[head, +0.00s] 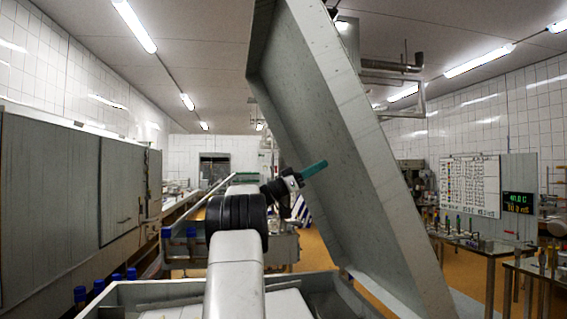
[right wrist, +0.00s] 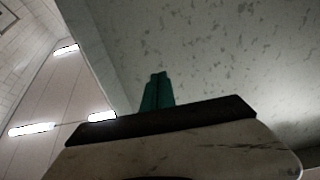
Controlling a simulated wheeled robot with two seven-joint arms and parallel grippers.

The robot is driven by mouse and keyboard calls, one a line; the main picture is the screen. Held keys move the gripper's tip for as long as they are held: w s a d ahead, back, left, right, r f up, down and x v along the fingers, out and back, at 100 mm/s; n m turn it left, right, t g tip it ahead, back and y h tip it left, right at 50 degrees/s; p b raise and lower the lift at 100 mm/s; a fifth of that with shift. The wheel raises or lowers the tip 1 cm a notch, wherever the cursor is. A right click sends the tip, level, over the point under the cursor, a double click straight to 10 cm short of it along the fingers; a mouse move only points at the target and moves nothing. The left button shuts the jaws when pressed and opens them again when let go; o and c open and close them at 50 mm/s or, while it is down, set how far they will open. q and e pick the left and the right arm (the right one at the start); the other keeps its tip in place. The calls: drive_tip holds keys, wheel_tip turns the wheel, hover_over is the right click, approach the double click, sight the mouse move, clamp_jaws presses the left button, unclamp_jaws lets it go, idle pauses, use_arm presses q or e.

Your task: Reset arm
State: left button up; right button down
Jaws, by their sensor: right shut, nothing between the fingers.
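My right arm reaches forward from the bottom middle of the head view. My right gripper (head: 314,170) has green fingers and is shut and empty. It points right and slightly up, in front of the inner face of a large raised grey lid (head: 345,150). I cannot tell whether the fingertips touch the lid. In the right wrist view the green fingers (right wrist: 157,90) are together, with the speckled grey lid surface (right wrist: 220,50) filling the view beyond them. My left gripper is not in view.
Below my arm is an open grey vat (head: 140,292) with pale blocks inside. Several blue-topped items (head: 117,277) stand along its left side. Grey cabinets (head: 60,190) line the left. Metal tables (head: 480,245) stand at the right. The tilted lid blocks room to the right.

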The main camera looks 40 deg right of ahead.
drive_tip(key=v, duration=0.2)
drive_tip(key=shift+w+a+f, duration=0.1)
drive_tip(key=shift+a, duration=0.1)
